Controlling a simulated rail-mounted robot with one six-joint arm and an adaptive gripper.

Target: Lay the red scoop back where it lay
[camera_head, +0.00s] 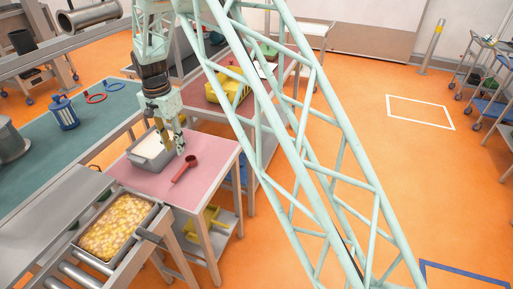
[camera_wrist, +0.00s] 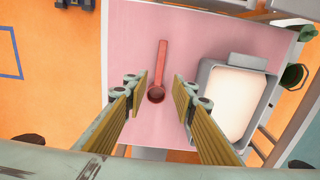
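The red scoop (camera_head: 185,169) lies on the pink tabletop (camera_head: 210,152), beside the grey tub. In the wrist view the scoop (camera_wrist: 160,68) lies flat, its handle pointing up in the picture and its dark red bowl lower down. My gripper (camera_head: 181,150) is above the table close to the scoop. In the wrist view my gripper (camera_wrist: 159,92) is open, its two fingers apart with the scoop's bowl showing in the gap between them. Nothing is held. I cannot tell the exact height of the fingers above the scoop.
A grey tub (camera_head: 151,155) with pale contents stands on the pink table, right of the scoop in the wrist view (camera_wrist: 204,108). A tray of yellowish pieces (camera_head: 118,226) sits on the roller conveyor. A yellow object (camera_head: 229,92) lies on another table behind. Pink tabletop around the scoop is clear.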

